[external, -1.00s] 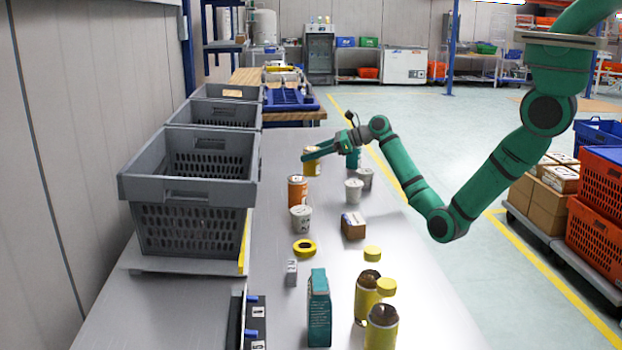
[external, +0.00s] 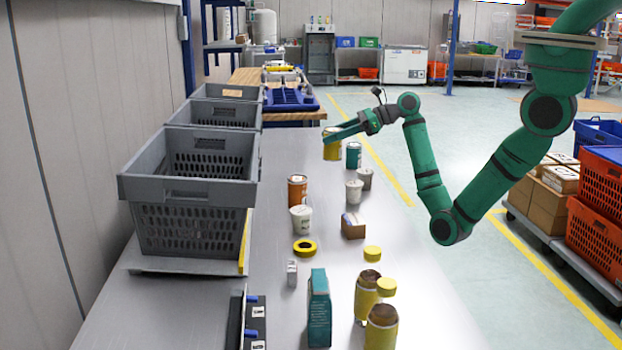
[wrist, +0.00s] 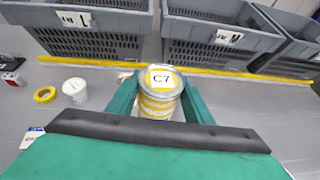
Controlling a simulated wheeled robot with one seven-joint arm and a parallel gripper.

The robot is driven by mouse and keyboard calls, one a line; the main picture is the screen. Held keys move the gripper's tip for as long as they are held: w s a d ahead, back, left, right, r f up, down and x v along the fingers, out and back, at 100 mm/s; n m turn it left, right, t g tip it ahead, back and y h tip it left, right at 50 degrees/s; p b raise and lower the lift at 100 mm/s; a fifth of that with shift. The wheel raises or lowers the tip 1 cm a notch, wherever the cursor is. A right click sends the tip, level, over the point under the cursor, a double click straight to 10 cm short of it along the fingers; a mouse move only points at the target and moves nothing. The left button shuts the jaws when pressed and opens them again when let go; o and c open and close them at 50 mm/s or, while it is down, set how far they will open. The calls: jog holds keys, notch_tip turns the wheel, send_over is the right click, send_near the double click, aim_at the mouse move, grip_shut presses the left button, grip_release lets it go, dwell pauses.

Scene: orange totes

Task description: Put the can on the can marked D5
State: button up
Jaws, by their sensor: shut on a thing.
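My gripper (external: 334,137) is shut on a yellow can (external: 332,150). In the wrist view the can (wrist: 160,95) stands upright between the green fingers, and its lid reads C7. In the external view a teal can (external: 354,157) is on the table just right of the held can. An orange can (external: 297,192) stands nearer the camera, to the left. No mark D5 can be read on any can in these frames. Whether the held can touches the table cannot be told.
White tubs (external: 301,219) (external: 354,191) (external: 365,178), a small box (external: 353,225), yellow tape (external: 305,248), a teal carton (external: 319,308) and yellow jars (external: 381,328) stand on the table. Grey crates (external: 190,190) line its left side. Bare table lies left of the held can.

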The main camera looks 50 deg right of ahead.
aim_at(297, 178)
jog(key=shift+w+a+f+n+g+y, duration=0.45)
jog(key=shift+w+a+f+n+g, duration=0.15)
jog(key=shift+a, duration=1.6)
jog(key=shift+w+a+f+n+g+y, duration=0.5)
jog(key=shift+w+a+n, duration=0.15)
jog(key=shift+a, duration=1.5)
jog(key=shift+w+a+f+n+g+y, duration=0.45)
jog(key=shift+w+a+n+g, duration=0.15)
jog(key=shift+a, duration=1.6)
jog(key=shift+f, duration=0.1)
jog(key=o, duration=1.3)
jog(key=v, duration=1.2)
